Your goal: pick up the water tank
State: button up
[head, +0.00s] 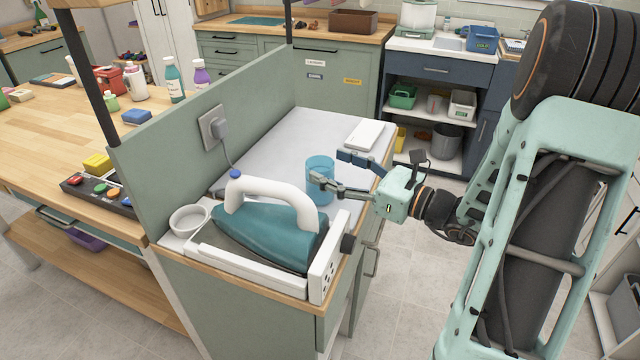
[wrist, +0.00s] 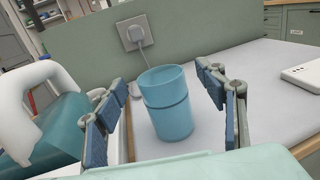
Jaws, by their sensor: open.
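The water tank looks to be the translucent blue cup-shaped container (head: 320,178) standing upright on the white counter top, just behind the iron. It also shows in the wrist view (wrist: 167,104), between my two fingers. My gripper (head: 328,168) is open and reaches in from the right, with one finger on either side of the tank. In the wrist view the blue finger pads of my gripper (wrist: 160,115) stand apart, with a visible gap between the tank and the right pad. Part of the tank's front is hidden by a finger in the head view.
A teal iron with a white handle (head: 270,228) sits on its base close to the tank. A small white bowl (head: 190,219) is at the left. A wall outlet with plug (head: 213,130) is on the green divider. A flat white object (head: 364,134) lies farther back.

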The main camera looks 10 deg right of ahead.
aim_at(320, 162)
jog(key=x, duration=0.3)
jog(key=shift+w+a+f, duration=0.1)
jog(key=shift+w+a, duration=0.05)
jog(key=shift+a, duration=0.15)
jog(key=c, duration=1.3)
jog(key=shift+c, duration=0.2)
